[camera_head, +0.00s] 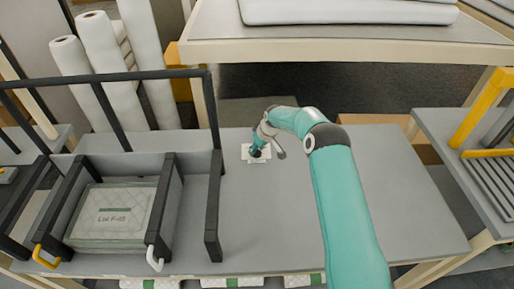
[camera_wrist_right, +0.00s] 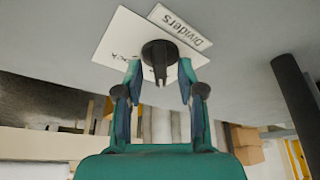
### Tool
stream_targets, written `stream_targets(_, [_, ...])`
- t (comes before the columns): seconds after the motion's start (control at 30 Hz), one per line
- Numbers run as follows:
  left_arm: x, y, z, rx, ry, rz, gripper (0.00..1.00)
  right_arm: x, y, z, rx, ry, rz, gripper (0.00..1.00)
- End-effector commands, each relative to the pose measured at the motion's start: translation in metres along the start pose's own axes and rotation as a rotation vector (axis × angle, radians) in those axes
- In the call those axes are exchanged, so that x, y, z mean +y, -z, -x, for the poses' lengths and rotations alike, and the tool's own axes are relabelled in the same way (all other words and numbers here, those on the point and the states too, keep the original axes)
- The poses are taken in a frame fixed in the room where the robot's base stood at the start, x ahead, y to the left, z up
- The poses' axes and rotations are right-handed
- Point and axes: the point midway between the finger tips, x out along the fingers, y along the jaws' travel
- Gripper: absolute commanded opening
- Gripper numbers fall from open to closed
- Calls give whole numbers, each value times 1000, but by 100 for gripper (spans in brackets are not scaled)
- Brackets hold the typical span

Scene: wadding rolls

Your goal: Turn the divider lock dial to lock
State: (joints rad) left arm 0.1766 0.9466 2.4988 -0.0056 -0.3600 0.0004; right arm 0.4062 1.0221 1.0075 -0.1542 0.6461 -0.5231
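The dial (camera_wrist_right: 160,52) is a dark round knob with a narrow grip bar, on a white plate (camera_wrist_right: 117,42) in the right wrist view. A label reading "Dividers" (camera_wrist_right: 181,25) sits on the plate's edge. Other lettering on the plate is partly hidden and not fully readable. In the head view the white plate (camera_head: 248,152) lies on the grey table. My right gripper (camera_wrist_right: 160,72) is at the dial, its fingers apart on either side of the grip bar, with gaps visible; it covers much of the dial in the head view (camera_head: 258,150). My left gripper is out of view.
A black-framed rack (camera_head: 213,205) stands left of the plate, with a quilted pack labelled "Lot F-05" (camera_head: 112,214) in a bay. White rolls (camera_head: 103,62) stand behind. A raised shelf (camera_head: 340,52) is at the back. The table's right side (camera_head: 410,190) is clear.

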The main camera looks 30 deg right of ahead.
Motion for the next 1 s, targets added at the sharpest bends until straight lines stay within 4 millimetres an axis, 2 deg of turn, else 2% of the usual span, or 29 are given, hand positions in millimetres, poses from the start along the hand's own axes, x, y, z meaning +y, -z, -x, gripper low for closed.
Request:
stream_targets(0.17, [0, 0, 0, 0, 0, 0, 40, 0, 0, 0, 0, 0, 0, 39])
stream_targets(0.4, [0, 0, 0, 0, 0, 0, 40, 0, 0, 0, 0, 0, 1, 0])
stream_targets(0.77, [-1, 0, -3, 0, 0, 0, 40, -1, 0, -1, -1, -5, -14, 0])
stream_targets(1.0, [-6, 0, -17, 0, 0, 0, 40, -1, -1, -3, 1, -40, -94, 0])
